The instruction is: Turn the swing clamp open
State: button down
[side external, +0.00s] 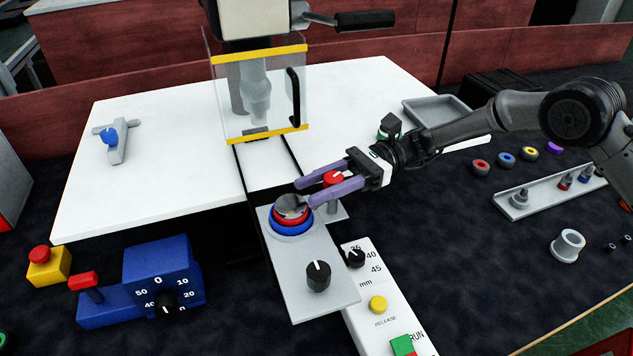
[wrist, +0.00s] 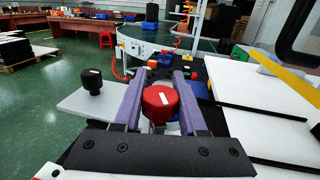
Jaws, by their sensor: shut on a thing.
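A red knob (side external: 334,178) with a white mark stands on a grey post beside the grey plate (side external: 328,302). It looks like the swing clamp's knob. It also shows in the wrist view (wrist: 160,103), between my purple fingers. My gripper (side external: 306,194) is shut on this red knob, with its fingertips reaching past it. A dark grey round piece (side external: 291,205) lies over stacked red and blue rings (side external: 292,226) near the fingertips. Whether it joins the knob is hidden by my fingers.
A black knob (side external: 318,275) stands on the grey plate. A clear guard (side external: 275,90) with yellow edges stands behind. A white control panel (side external: 385,300) is in front. A blue gauge box (side external: 160,275) is at left. The white table (side external: 180,190) is mostly clear.

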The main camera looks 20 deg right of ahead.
aim_at(338, 173)
jog(key=n+g+h, duration=0.1)
jog(key=g, duration=0.1)
jog(key=n+g+h, duration=0.1)
jog(key=n+g, duration=0.1)
jog(key=s+n+g+h, duration=0.1)
jog(key=g, duration=0.1)
jog(key=shift+d+n+g, duration=0.25)
jog(key=shift+n+g, duration=0.15)
jog(key=shift+s, duration=0.1)
jog(key=shift+c, duration=2.3)
grip_release()
jog(key=shift+d, duration=0.1)
jog(key=shift+w+d, duration=0.25)
jog(key=shift+w, duration=0.05)
jog(key=shift+r+v, duration=0.25)
jog(key=shift+v, duration=0.95)
notch_tip(338, 173, up, 7)
jog(key=shift+a+f, duration=0.1)
jog(key=shift+f, duration=0.1)
